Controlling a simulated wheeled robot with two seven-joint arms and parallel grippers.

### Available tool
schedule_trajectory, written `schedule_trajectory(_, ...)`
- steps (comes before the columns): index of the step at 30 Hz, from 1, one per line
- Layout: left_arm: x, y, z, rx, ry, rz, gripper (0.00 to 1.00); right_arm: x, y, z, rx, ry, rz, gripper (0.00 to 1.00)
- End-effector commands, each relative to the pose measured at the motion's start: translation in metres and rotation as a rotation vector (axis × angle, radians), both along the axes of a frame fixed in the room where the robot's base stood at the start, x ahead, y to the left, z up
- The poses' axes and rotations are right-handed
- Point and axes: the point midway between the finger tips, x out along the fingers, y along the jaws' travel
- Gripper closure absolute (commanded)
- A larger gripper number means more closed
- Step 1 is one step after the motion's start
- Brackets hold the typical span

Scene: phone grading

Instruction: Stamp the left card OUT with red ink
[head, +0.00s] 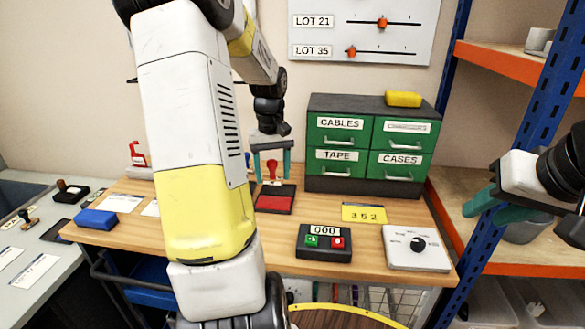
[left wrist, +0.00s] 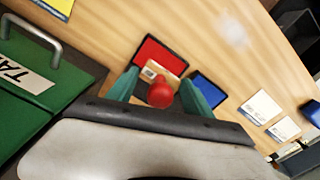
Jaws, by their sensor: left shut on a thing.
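My left gripper (head: 272,168) is shut on the red-handled stamp (head: 273,172). In the left wrist view the stamp's red knob (left wrist: 160,94) shows between the teal fingers, with its base over the red ink pad (left wrist: 165,53). The red ink pad (head: 276,204) lies open on the table below; I cannot tell if the stamp touches it. The left card (head: 118,203) lies flat at the table's left and also shows in the left wrist view (left wrist: 284,129). The right card (head: 151,209) is partly hidden by my left arm. My right gripper (head: 497,207) is open and empty at the right.
A blue ink pad (left wrist: 207,88) lies beside the red one. A blue block (head: 96,219) is at the table's left edge. Green drawers (head: 338,138) stand at the back.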

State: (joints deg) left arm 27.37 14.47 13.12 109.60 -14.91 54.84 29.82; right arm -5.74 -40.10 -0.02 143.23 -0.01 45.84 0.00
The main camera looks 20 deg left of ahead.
Motion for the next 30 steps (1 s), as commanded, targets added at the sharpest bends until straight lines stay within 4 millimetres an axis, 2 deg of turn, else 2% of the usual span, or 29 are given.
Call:
schedule_trajectory(16, 0.000, 0.000, -0.050, 0.000, 0.002, -0.002, 0.66, 0.000, 0.000, 0.000, 0.000, 0.000, 0.000, 0.64)
schedule_trajectory(21, 0.000, 0.000, -0.057, -0.001, -0.001, -0.001, 0.66, 0.000, 0.000, 0.000, 0.000, 0.000, 0.000, 0.64)
schedule_trajectory(30, 0.000, 0.000, -0.058, -0.001, -0.001, -0.001, 0.66, 0.000, 0.000, 0.000, 0.000, 0.000, 0.000, 0.64)
